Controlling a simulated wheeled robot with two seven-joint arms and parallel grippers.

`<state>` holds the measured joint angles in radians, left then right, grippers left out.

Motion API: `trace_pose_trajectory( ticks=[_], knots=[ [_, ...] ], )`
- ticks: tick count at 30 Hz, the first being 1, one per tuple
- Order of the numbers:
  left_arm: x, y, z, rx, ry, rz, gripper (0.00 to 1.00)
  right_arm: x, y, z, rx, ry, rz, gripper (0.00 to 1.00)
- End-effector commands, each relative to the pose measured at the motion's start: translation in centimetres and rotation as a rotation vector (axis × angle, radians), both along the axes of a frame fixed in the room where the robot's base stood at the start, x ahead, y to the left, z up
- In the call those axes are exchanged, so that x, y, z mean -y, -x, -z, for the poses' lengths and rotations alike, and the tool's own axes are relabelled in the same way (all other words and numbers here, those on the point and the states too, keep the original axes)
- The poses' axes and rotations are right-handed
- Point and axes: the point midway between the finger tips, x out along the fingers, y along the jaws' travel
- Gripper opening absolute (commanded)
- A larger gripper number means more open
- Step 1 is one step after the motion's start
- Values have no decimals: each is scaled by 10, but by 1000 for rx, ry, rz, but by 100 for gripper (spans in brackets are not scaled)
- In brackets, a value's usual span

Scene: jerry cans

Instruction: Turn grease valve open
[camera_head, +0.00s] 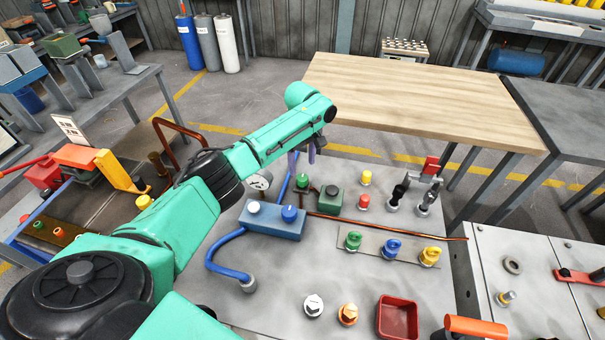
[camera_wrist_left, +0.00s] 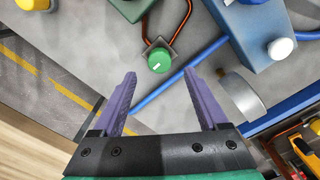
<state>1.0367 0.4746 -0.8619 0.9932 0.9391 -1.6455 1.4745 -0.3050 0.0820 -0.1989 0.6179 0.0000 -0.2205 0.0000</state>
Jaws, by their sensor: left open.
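A green round knob (camera_wrist_left: 160,60) with a short white mark sits on a small dark square base, with copper pipe running to it. I take it for the grease valve; no label is readable. In the head view the green knob (camera_head: 302,180) is small, just below my left gripper (camera_head: 302,158). That gripper's purple fingers are open and empty. In the left wrist view the knob lies ahead, between and beyond the fingertips (camera_wrist_left: 161,82), apart from both. The white mark points toward the lower left there. My right gripper is not in view.
A blue box (camera_head: 272,222) with white and blue knobs, a pressure gauge (camera_head: 260,182) and a green box (camera_head: 329,199) stand close to the knob. A blue hose (camera_wrist_left: 168,88) runs nearby. Coloured valves (camera_head: 392,247) and a red tray (camera_head: 397,318) occupy the panel's front. A wooden table (camera_head: 420,100) stands behind.

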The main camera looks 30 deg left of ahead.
Motion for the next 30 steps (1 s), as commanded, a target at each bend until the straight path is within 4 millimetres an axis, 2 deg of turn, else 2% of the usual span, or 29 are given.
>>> trace_pose_trajectory(
  ticks=[1, 3, 6, 10, 16, 17, 21, 22, 23, 30],
  knots=[
    [0, 1, 14, -4, -1, 0, 76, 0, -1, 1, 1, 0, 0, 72],
    [0, 1, 30, -4, -1, -1, 76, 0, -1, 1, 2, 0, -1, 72],
    [1, 0, 48, -3, 1, 0, 76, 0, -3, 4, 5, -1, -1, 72],
    [0, 0, 57, 0, 0, 1, 76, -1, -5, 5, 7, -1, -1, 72],
    [0, 0, 57, 0, 0, 0, 76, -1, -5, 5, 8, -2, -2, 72],
    [0, 0, 57, 0, 0, 0, 72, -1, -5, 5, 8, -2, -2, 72],
    [0, 0, 57, 0, 0, 0, 19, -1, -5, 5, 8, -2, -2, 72],
    [0, 0, 57, 0, 0, 0, 7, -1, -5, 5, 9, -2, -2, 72],
    [0, 0, 57, 0, 0, 0, 0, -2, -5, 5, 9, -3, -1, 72],
    [0, 0, 57, -1, 0, 11, 0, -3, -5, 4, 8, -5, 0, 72]
  ],
)
